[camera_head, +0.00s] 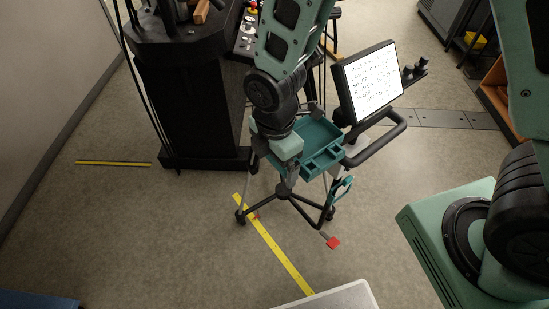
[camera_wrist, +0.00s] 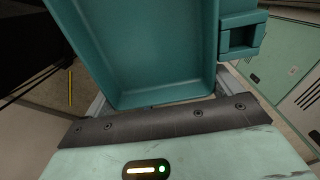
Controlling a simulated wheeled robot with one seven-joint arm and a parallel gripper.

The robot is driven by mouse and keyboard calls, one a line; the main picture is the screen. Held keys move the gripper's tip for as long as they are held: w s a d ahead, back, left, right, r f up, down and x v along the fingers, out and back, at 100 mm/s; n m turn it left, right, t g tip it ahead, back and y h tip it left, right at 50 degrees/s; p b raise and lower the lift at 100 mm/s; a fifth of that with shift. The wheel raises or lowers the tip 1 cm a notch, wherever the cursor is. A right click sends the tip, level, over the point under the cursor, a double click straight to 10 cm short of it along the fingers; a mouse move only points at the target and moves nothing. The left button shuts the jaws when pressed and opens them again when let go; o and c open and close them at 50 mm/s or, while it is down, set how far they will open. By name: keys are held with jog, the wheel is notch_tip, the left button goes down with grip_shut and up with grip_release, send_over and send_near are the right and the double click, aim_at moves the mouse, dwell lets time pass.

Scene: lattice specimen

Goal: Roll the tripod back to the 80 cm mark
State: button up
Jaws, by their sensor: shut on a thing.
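The tripod (camera_head: 287,188) stands upright on dark legs with small wheels, next to the black machine base. It carries a teal tray (camera_head: 318,137) with compartments, a black loop handle (camera_head: 390,137) and a tilted white screen (camera_head: 372,83). A yellow measuring strip (camera_head: 275,248) runs on the floor beside and under its near left foot; its marks are too small to read. My gripper (camera_head: 288,158) is shut at the tray's near left edge; the exact grip is hidden. The tray (camera_wrist: 150,45) fills the upper wrist view, just beyond my gripper's dark bar.
The black machine base (camera_head: 195,115) stands close behind and left of the tripod. A red pedal-like piece (camera_head: 333,242) sticks out near its right foot. A second yellow strip (camera_head: 113,163) lies left. A pale panel (camera_head: 335,297) is at the bottom.

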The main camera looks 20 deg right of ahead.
jog(key=o, duration=1.8)
jog(key=shift+w, duration=0.1)
jog(key=shift+c, duration=0.2)
notch_tip(320, 180, up, 18)
jog(key=b, duration=0.1)
jog(key=shift+f, duration=0.25)
